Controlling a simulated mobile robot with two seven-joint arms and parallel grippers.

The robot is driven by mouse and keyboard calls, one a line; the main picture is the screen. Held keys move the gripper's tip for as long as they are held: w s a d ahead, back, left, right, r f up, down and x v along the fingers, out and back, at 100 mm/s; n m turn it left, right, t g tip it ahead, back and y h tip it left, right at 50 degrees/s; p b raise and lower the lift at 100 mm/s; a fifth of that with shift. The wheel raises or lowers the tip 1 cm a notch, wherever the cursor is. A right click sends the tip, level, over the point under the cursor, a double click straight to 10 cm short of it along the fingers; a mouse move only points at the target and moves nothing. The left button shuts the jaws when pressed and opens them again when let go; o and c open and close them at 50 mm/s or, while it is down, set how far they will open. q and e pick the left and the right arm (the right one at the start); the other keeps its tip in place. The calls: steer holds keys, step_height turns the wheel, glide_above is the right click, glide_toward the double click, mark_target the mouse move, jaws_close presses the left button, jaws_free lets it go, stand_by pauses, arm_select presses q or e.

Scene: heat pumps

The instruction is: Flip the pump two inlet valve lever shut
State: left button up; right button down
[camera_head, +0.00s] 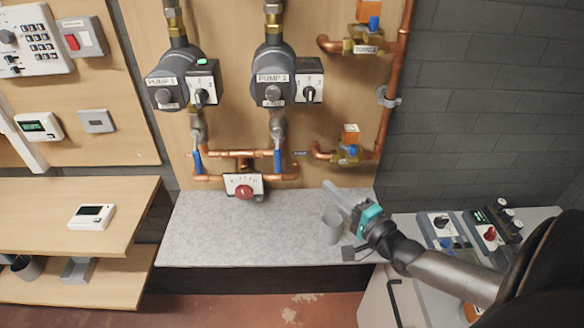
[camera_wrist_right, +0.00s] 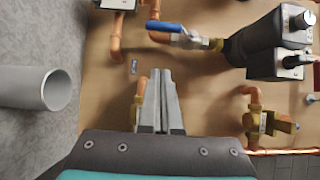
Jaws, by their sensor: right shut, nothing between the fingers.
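The pump two inlet valve lever is a blue handle (camera_head: 278,161) below the pump labelled PUMP 2 (camera_head: 273,77). It hangs down, roughly in line with the vertical pipe. In the right wrist view the blue lever (camera_wrist_right: 167,27) shows near the top, joined to a grey valve body; a dark pump (camera_wrist_right: 262,45) is to its right. My right gripper (camera_head: 328,185) is in front of the board, lower right of the lever and apart from it. Its fingers (camera_wrist_right: 160,72) are shut with nothing between them. My left gripper is not in view.
A grey cylinder (camera_head: 331,230) stands on the grey counter (camera_head: 230,225) beside my right gripper; it also shows in the wrist view (camera_wrist_right: 30,87). A similar blue lever (camera_head: 198,161) hangs under PUMP 1. Copper pipes and a brass valve (camera_head: 347,153) are right of the lever.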

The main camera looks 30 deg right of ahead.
mark_target(278, 152)
steer(key=w+a, duration=0.3)
steer(key=w, duration=0.8)
steer(key=shift+w+a, duration=0.15)
steer(key=shift+w, duration=0.25)
steer(key=shift+f, duration=0.1)
